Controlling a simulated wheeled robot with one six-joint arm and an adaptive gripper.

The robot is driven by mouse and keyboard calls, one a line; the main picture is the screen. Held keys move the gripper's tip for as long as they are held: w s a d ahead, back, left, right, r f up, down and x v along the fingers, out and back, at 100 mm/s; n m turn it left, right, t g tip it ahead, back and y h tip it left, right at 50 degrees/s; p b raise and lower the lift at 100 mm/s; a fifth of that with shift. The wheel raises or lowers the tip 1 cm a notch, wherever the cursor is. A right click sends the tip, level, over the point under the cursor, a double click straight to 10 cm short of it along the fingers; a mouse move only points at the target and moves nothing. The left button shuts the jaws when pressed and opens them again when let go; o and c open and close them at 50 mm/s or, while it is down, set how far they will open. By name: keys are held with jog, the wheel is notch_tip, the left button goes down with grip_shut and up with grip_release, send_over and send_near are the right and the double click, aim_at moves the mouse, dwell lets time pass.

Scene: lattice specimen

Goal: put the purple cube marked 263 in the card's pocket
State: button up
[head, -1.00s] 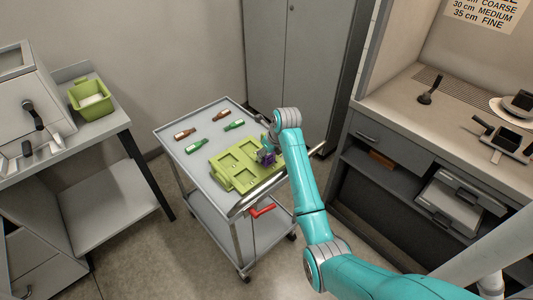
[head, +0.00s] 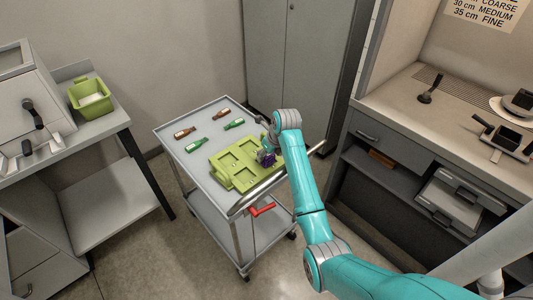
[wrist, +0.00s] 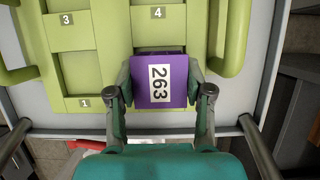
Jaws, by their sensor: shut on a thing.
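The purple cube (wrist: 163,68) shows its white 263 label in the wrist view, between the two fingers of my gripper (wrist: 160,84). My gripper is shut on it. In the head view the cube (head: 267,160) is small and partly hidden by my gripper (head: 267,153). The card is a green tray (head: 224,172) with square pockets; labels 1, 3 and 4 show in the wrist view on the card (wrist: 108,88). The cube is at the near right pocket, covering much of it. I cannot tell whether it is above the pocket or partly inside.
The card lies on a grey cart (head: 196,174) with a raised handle rail (head: 262,190) at its near side. Several brown and green bottles lie behind the card, including a green bottle (head: 197,145). A green bin (head: 92,97) stands on the left bench.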

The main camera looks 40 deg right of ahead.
jog(key=shift+f, duration=0.4)
dwell(0.3)
jog(key=o, duration=1.5)
jog(key=shift+v, duration=2.5)
jog(key=shift+v, duration=3.8)
